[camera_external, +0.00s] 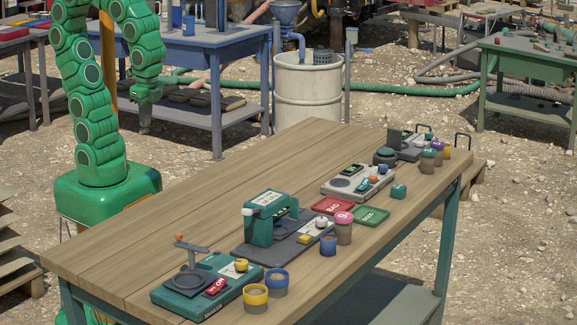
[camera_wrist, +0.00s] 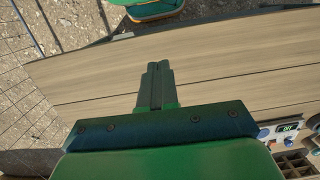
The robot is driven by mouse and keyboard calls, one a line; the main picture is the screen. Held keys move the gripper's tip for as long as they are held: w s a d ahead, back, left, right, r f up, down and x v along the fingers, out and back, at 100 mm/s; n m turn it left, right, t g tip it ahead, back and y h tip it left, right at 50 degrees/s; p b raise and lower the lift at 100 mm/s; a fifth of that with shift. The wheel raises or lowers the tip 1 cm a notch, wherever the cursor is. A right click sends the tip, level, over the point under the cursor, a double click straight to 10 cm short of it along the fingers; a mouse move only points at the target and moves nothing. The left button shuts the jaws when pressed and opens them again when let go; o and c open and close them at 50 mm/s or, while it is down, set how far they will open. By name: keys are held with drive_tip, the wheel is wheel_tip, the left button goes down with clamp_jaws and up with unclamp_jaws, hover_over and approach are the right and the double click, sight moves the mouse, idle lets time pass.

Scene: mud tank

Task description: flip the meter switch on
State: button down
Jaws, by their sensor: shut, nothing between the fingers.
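My gripper (camera_external: 145,122) hangs at the end of my green arm, beyond the far left side of the wooden table and apart from everything on it. In the wrist view its fingers (camera_wrist: 155,72) are shut together with nothing between them, above bare planks. A pale grey device (camera_external: 357,182) with a small dark display, a round grey pad and coloured knobs lies flat on the table, right of the middle; it looks like the meter. In the wrist view a device with a lit display (camera_wrist: 288,128) shows at the right edge, partly cut off. Its switch position is too small to tell.
A teal shaker (camera_external: 190,300) with a red ON switch stands at the table's front. A teal press-like machine (camera_external: 263,218) stands behind it. Jars, red and green trays (camera_external: 370,216) and another device (camera_external: 405,143) line the right side. The table's left half (camera_external: 200,205) is clear.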

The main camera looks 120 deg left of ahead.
sight(367, 180)
drive_tip(key=w+a+r+y, duration=0.1)
drive_tip(key=w+a, duration=0.3)
drive_tip(key=w, duration=0.6)
drive_tip(key=w+a+r+t+y, duration=0.1)
drive_tip(key=w+a, duration=0.3)
drive_tip(key=w, duration=0.6)
drive_tip(key=w+a+r, duration=0.2)
drive_tip(key=w+a, duration=0.3)
drive_tip(key=w, duration=0.5)
drive_tip(key=w+a+f+y, duration=0.1)
drive_tip(key=w+a+f, duration=0.3)
drive_tip(key=w+a, duration=0.4)
drive_tip(key=w+a+f+y, duration=0.1)
drive_tip(key=w+a+f, duration=0.4)
drive_tip(key=w+a, duration=0.4)
drive_tip(key=shift+w+f+t+y, duration=0.15)
drive_tip(key=shift+w+t+y, duration=0.2)
drive_tip(key=shift+w, duration=2.55)
drive_tip(key=x, duration=1.4)
drive_tip(key=shift+s, duration=0.1)
